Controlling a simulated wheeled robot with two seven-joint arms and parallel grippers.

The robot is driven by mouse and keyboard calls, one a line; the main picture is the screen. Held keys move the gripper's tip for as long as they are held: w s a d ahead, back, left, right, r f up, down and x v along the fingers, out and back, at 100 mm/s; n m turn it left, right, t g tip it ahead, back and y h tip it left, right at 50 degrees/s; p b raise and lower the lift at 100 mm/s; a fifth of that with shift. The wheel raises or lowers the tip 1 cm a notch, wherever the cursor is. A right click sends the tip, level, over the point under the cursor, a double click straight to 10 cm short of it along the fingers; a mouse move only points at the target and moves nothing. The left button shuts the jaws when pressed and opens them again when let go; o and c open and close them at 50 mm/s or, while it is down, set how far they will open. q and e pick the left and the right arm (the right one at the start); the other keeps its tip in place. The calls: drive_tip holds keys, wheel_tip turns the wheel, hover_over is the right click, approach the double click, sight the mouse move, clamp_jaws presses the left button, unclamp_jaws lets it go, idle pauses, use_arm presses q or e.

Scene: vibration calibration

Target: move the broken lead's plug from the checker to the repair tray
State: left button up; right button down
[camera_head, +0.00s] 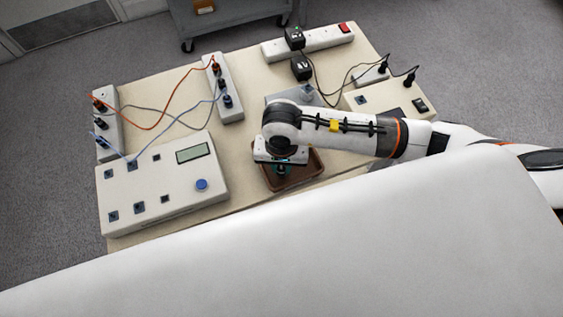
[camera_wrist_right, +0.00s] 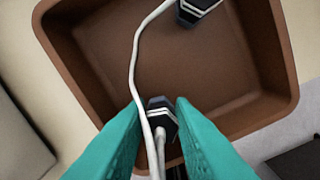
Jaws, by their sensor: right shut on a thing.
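The repair tray (camera_head: 308,172) is a brown open box at the table's front edge, right of the checker; it fills much of the right wrist view (camera_wrist_right: 268,60). My right gripper (camera_head: 283,170) is over the tray, with teal fingers (camera_wrist_right: 157,104) shut on a dark plug (camera_wrist_right: 163,118) with white stripes. A pale cable (camera_wrist_right: 134,65) runs from near this plug up to a second dark plug (camera_wrist_right: 198,8) at the tray's far side. Whether the held plug touches the tray floor is unclear. The checker (camera_head: 178,212) is a pale box with a screen and blue button.
Two socket blocks (camera_head: 229,103) (camera_head: 106,98) behind the checker carry orange and grey-blue leads. A white power strip (camera_head: 325,38) with black adapters lies at the back. A pale box (camera_head: 375,97) with a switch stands at right. A grey cart (camera_head: 240,20) stands behind the table.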

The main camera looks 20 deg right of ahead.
drive_tip(key=shift+f+b, duration=0.35)
drive_tip(key=shift+b, duration=0.05)
drive_tip(key=c, duration=1.2)
unclamp_jaws()
drive_tip(key=shift+o, duration=0.2)
drive_tip(key=shift+r, duration=0.1)
drive_tip(key=shift+r+p, duration=1.5)
drive_tip(key=shift+r, duration=0.9)
wheel_tip(320, 180, up, 12)
drive_tip(key=shift+b, duration=0.45)
